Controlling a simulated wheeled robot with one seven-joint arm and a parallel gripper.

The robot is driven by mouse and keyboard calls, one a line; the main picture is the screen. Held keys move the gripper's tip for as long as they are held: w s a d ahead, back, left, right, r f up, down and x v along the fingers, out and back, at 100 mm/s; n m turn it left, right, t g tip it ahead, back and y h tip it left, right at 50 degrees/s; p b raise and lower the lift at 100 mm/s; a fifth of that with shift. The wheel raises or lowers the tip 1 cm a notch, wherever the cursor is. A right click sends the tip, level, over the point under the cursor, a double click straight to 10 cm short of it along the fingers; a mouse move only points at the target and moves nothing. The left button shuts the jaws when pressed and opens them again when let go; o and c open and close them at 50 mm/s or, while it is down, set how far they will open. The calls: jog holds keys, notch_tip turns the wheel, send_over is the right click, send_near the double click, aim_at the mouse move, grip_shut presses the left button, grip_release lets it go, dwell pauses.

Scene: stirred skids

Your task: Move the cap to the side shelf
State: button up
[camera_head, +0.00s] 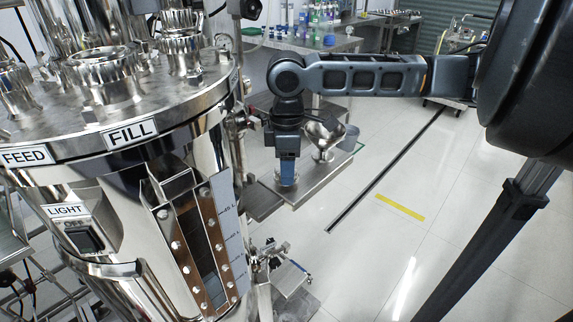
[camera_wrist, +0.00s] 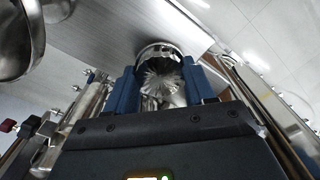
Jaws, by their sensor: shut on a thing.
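My gripper (camera_head: 287,172) hangs fingers-down over the side shelf in the head view. Its blue fingers (camera_wrist: 163,88) are shut on the cap in the wrist view. The cap (camera_wrist: 163,72) is a shiny round metal piece with a ribbed face, held between the fingertips. In the head view only a small part of the cap (camera_head: 287,182) shows below the fingers. The side shelf (camera_head: 318,185) is a flat metal plate beside the vessel; its surface (camera_wrist: 110,30) also shows beyond the cap. I cannot tell whether the cap touches the shelf.
A metal funnel (camera_head: 325,141) and a grey cup (camera_head: 350,136) stand on the shelf, right of my gripper. The large steel vessel (camera_head: 130,200), with FEED and FILL labels and fittings on top, stands close on the left. The floor (camera_head: 385,240) to the right is open.

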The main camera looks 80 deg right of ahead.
jog(key=shift+f+b, duration=0.4)
jog(key=shift+f, duration=0.3)
dwell(0.3)
jog(key=o, duration=1.2)
jog(key=shift+o, duration=0.2)
jog(key=shift+r, duration=0.1)
notch_tip(320, 180, up, 7)
jog(key=p, duration=0.6)
